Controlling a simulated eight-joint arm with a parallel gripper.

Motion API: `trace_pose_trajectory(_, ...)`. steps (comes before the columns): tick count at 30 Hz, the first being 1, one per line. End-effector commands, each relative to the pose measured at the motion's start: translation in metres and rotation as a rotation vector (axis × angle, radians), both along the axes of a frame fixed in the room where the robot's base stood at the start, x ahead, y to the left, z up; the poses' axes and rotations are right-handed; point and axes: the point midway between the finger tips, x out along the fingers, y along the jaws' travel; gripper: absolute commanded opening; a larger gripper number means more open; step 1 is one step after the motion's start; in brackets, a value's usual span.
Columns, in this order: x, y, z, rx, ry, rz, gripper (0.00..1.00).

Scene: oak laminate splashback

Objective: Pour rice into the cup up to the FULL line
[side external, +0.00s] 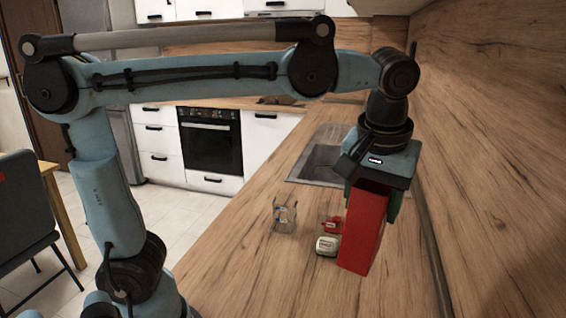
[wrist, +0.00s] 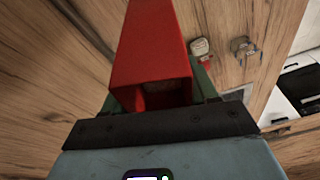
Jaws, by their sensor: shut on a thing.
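My gripper (side external: 374,190) is shut on a tall red box (side external: 362,232) and holds it upright over the right part of the counter. I cannot tell whether the box's bottom touches the counter. In the wrist view the red box (wrist: 150,48) fills the upper middle between the green fingers, with an opening at its near end; the contents are too dark to tell. A clear cup (side external: 284,217) stands on the counter to the left of the box, apart from it. It also shows in the wrist view (wrist: 243,48). The FULL line is too small to read.
A small whitish object (side external: 327,246) and a small red object (side external: 332,225) sit between the cup and the box. A sink (side external: 320,160) lies farther back. The wooden splashback (side external: 490,150) rises close on the right. The counter front is clear.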

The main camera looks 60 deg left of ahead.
Motion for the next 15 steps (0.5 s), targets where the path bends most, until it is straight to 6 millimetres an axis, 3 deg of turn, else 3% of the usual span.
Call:
trace_pose_trajectory(6,0.037,0.048,0.002,0.000,0.015,0.561,0.08)
trace_pose_trajectory(15,0.074,0.128,0.000,-0.016,0.035,1.356,0.08)
